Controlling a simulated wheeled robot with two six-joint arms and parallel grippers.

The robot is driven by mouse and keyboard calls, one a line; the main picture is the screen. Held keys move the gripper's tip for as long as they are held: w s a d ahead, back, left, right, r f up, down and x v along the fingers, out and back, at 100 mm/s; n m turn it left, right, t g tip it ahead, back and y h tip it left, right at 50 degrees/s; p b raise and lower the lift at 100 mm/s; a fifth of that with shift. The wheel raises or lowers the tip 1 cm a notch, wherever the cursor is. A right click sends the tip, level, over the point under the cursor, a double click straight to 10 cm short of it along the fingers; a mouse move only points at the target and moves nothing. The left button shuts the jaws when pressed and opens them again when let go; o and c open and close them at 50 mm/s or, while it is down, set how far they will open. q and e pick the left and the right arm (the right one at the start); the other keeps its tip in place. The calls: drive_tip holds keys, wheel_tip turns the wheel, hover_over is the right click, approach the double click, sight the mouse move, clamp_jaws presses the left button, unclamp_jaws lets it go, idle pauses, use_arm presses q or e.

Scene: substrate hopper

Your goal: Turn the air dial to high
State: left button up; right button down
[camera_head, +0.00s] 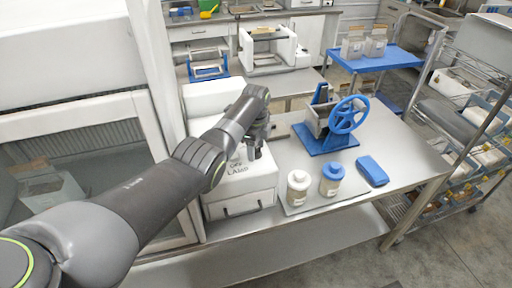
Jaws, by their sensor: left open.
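A white box-shaped unit (240,192) stands on the steel bench, with lettering on its sloped top that seems to read "LAMP" and a smaller word above it. My left gripper (251,148) is over the upper part of this top, pointing down, open. A small pale knob-like shape (236,156) shows beside the fingers. I cannot tell whether it is the air dial or whether the fingers touch it. The gripper and forearm hide much of the panel, so no dial setting can be read. My right gripper is not in view.
A glass-fronted cabinet (85,105) stands at left. On the bench (401,166) are a blue handwheel device (345,115), a white-lidded jar (298,188), a blue-lidded jar (331,180) and a blue block (372,171). A loaded wire rack (470,140) stands at right.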

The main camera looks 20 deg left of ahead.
use_arm(q)
wheel_tip(320, 180, up, 10)
drive_tip(key=b, duration=0.4)
wheel_tip(320, 180, up, 6)
drive_tip(key=p, duration=0.2)
hover_over(256, 148)
drive_tip(key=shift+s+r+p, duration=0.2)
drive_tip(key=shift+r+p, duration=0.55)
drive_tip(key=shift+p, duration=0.1)
drive_tip(key=shift+f, duration=0.1)
